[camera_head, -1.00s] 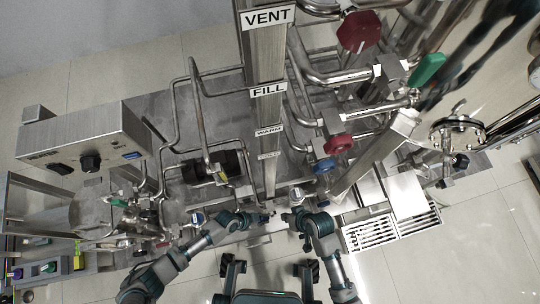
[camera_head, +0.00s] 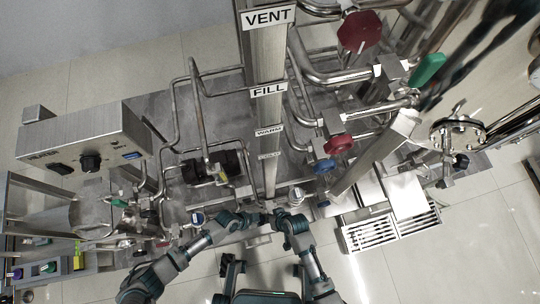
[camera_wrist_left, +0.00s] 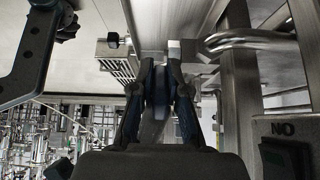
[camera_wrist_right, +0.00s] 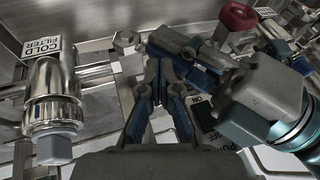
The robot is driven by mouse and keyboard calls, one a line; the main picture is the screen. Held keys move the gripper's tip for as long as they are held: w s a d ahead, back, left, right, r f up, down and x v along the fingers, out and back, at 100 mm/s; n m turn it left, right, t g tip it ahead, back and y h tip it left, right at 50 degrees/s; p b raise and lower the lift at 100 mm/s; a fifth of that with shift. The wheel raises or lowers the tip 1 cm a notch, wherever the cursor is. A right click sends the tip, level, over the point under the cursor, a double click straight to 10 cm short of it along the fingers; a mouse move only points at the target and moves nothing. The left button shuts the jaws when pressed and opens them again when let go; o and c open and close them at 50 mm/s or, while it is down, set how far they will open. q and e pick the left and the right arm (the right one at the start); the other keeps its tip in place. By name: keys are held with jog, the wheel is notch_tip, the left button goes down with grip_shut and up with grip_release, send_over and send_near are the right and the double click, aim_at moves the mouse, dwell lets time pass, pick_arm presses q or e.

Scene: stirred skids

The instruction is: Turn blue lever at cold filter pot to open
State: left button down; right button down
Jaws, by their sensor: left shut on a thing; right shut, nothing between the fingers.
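The cold filter pot (camera_wrist_right: 52,95) is a shiny metal cylinder with a "COLD FILTER" label, at the left of the right wrist view. My left gripper (camera_wrist_left: 158,72) is shut on a dark blue piece (camera_wrist_left: 158,95), which looks like the blue lever; the fingers hide much of it. In the head view my left gripper (camera_head: 262,216) is at the foot of the labelled post. My right gripper (camera_head: 277,213) is close beside it. In the right wrist view my right gripper (camera_wrist_right: 153,66) is shut and empty, its tips close to the left gripper's fingers.
A red knob (camera_head: 338,144) and a blue knob (camera_head: 324,166) sit on pipes right of the post (camera_head: 262,100). A black switch panel (camera_wrist_left: 285,158) stands right in the left wrist view. Slatted trays (camera_head: 370,233) lie to the right. Open floor shows in front.

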pick_arm(q)
jog(key=shift+a+f, duration=0.2)
jog(key=shift+a, duration=0.1)
jog(key=shift+d, duration=0.1)
pick_arm(e)
jog(key=shift+s+a+f, duration=0.25)
jog(key=shift+a+f, duration=0.1)
jog(key=shift+a, duration=0.25)
pick_arm(q)
jog(key=shift+r, duration=0.1)
jog(key=c, duration=1.2)
grip_release()
jog(key=shift+d, duration=0.1)
jog(key=shift+o, duration=0.2)
jog(key=shift+r, duration=0.15)
